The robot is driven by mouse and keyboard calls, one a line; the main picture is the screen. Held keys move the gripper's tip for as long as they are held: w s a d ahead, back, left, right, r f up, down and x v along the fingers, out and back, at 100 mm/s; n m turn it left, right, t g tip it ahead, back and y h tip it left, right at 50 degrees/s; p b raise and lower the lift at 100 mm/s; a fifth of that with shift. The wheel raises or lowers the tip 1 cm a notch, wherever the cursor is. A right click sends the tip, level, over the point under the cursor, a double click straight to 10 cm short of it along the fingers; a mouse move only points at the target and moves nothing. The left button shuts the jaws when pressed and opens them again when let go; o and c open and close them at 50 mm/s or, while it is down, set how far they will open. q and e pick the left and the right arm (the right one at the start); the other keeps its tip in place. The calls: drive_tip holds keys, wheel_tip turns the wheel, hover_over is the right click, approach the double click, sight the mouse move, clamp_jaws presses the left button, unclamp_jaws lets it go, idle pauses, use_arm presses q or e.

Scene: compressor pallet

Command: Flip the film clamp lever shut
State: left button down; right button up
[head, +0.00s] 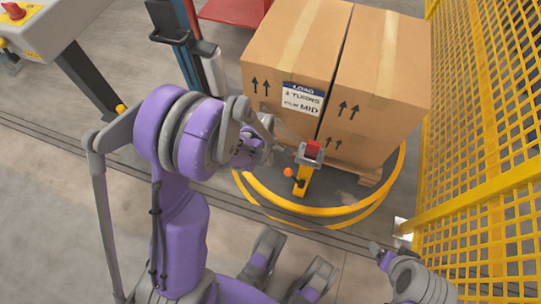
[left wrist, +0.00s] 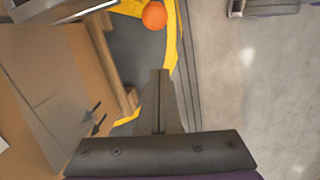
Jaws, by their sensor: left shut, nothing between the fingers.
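The film clamp stands on a yellow post (head: 303,181) at the front of the turntable, with a red block (head: 313,150) in a grey bracket on top. The lever's orange ball knob (head: 288,172) sticks out to the left, below the bracket; it also shows at the top of the left wrist view (left wrist: 155,15). My left gripper (head: 284,135) is just left of the clamp. In the left wrist view its fingers (left wrist: 160,80) are shut and empty, apart from the knob. My right gripper (head: 379,251) is at lower right, its fingers unclear.
Tall cardboard boxes (head: 380,75) stand on a pallet (head: 353,171) close behind the clamp. A yellow ring (head: 262,193) circles the turntable. A yellow mesh fence (head: 480,140) bounds the right side. A control box (head: 30,25) stands at upper left. The floor in front is mostly clear.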

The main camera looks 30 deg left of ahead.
sight(294, 179)
use_arm(q)
drive_tip(key=d, duration=0.1)
drive_tip(key=d+f, duration=0.2)
drive_tip(key=d, duration=0.1)
drive_tip(key=shift+w+f+b, duration=0.25)
drive_tip(key=shift+b, duration=0.15)
use_arm(e)
drive_tip(key=shift+w+f, duration=0.1)
drive_tip(key=shift+f, duration=0.65)
